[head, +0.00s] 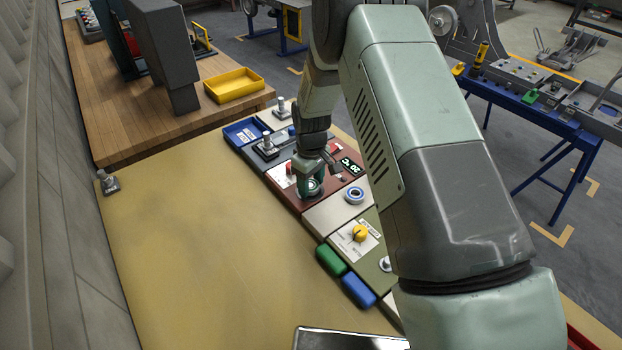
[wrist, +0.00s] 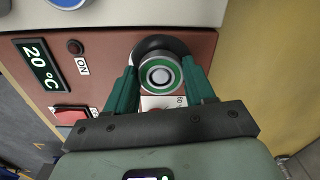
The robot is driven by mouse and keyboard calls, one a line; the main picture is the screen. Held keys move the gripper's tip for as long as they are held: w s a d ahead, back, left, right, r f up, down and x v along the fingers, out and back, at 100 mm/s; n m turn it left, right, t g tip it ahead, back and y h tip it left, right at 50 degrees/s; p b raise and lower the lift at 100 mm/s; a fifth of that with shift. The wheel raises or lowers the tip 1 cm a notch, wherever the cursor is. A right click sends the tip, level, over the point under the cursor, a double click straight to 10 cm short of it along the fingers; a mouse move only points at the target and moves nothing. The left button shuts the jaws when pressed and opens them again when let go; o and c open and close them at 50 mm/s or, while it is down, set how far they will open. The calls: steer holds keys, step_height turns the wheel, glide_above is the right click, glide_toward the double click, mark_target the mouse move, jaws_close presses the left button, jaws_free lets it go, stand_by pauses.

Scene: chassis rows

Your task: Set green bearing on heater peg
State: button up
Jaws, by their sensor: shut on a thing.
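The green bearing (wrist: 160,62) is a silver ring with a green face. My gripper (wrist: 161,82) is shut on it, with one teal finger on each side. A pale round tip, apparently the heater peg (wrist: 160,75), shows in the middle of its bore. A black round base (wrist: 150,46) shows behind the ring. Whether the bearing rests down on the base or is held above it, I cannot tell. In the head view my gripper (head: 311,183) is low over the red-brown heater panel (head: 313,204), with the green bearing (head: 312,190) at its tip.
The heater's display (wrist: 38,67) reads 20 °C, with a red switch (wrist: 70,113) beside it. A blue ringed bearing (head: 354,195) lies on the pale panel nearby. A yellow knob (head: 360,233) and green (head: 331,260) and blue (head: 358,291) blocks are nearer. The tan tabletop (head: 220,240) left is clear.

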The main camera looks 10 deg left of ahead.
stand_by(0.4)
steer(key=o, duration=1.2)
steer(key=shift+r, duration=0.1)
step_height(320, 180, up, 11)
steer(key=shift+f, duration=0.2)
step_height(320, 180, up, 7)
stand_by(0.8)
